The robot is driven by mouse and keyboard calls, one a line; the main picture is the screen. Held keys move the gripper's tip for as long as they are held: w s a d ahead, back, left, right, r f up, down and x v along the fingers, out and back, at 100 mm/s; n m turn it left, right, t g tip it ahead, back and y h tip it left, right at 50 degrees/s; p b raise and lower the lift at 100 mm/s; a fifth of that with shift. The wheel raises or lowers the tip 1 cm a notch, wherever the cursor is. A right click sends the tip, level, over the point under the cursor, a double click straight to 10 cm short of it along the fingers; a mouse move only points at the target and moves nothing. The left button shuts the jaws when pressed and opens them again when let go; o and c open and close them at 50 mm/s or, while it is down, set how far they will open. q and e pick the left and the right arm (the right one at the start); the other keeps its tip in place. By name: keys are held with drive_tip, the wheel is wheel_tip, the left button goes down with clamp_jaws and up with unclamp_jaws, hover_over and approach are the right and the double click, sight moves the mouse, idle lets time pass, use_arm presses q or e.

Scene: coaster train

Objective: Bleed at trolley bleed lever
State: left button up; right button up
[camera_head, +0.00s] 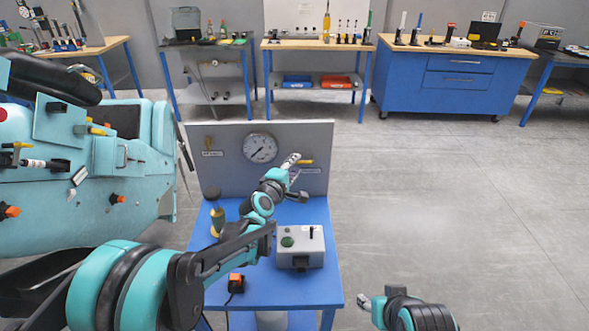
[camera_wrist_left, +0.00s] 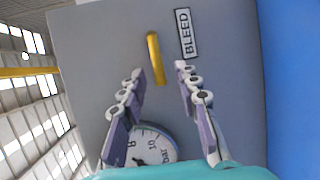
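The yellow bleed lever (camera_head: 305,161) sits on the right side of the upright grey panel (camera_head: 320,136). In the left wrist view the lever (camera_wrist_left: 155,58) is a short yellow bar beside a label (camera_wrist_left: 185,33) reading BLEED. My left gripper (camera_head: 291,161) is at the panel, just left of the lever in the head view. In the wrist view the gripper (camera_wrist_left: 160,70) is open, its fingertips apart with the lever's end between them; I cannot tell if they touch it.
The blue trolley top (camera_head: 318,287) carries a grey box (camera_head: 315,244) and an orange-black item (camera_head: 236,283). A teal machine (camera_head: 140,175) stands left. Floor at right is clear.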

use_arm(q)
drive_tip(key=shift+w+d, duration=0.1)
drive_tip(key=shift+w, duration=0.1)
clamp_jaws()
